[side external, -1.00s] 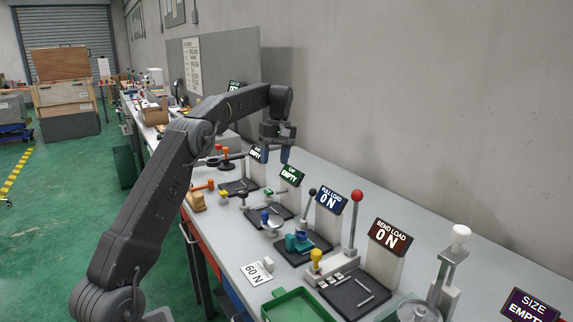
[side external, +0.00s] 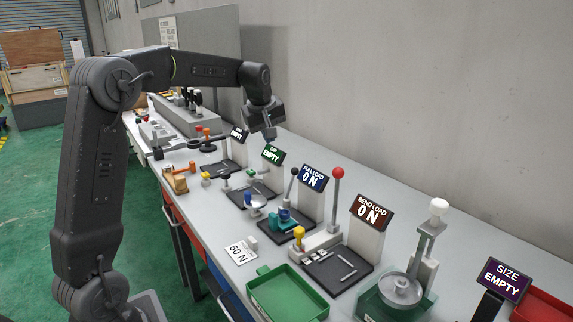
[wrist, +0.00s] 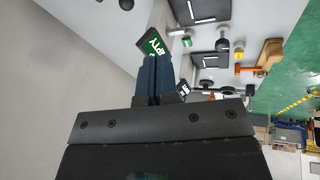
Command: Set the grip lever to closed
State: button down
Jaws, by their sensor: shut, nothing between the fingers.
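My gripper (side external: 269,134) is in the air just above and behind a green sign (side external: 272,155) whose lower word reads EMPTY; its upper word is too small to read. In the wrist view the two blue-grey fingers (wrist: 154,78) are together with no gap and hold nothing. The green sign (wrist: 152,43) appears right by the fingertips; I cannot tell whether they touch. A dark base plate (side external: 250,195) with small fixtures lies in front of this sign. I cannot pick out the grip lever with certainty in either current view.
Beside it stand the pull load station with its blue sign (side external: 314,178) and black-knobbed lever, and the bend load station with a tall red-knobbed lever (side external: 338,174). A green tray (side external: 290,292) lies at the front. The wall is close behind the signs.

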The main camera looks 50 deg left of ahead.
jog(key=d, duration=0.1)
send_near(298, 170)
jog(key=s+a+f, duration=0.4)
jog(key=f, duration=0.1)
jog(key=shift+t, duration=0.4)
jog(key=w, duration=0.1)
jog(key=w+f, duration=0.2)
jog(key=w, duration=0.1)
jog(key=shift+d, duration=0.4)
jog(key=w, duration=0.2)
jog(key=w+f, duration=0.1)
jog(key=w, duration=0.1)
jog(key=shift+r, duration=0.1)
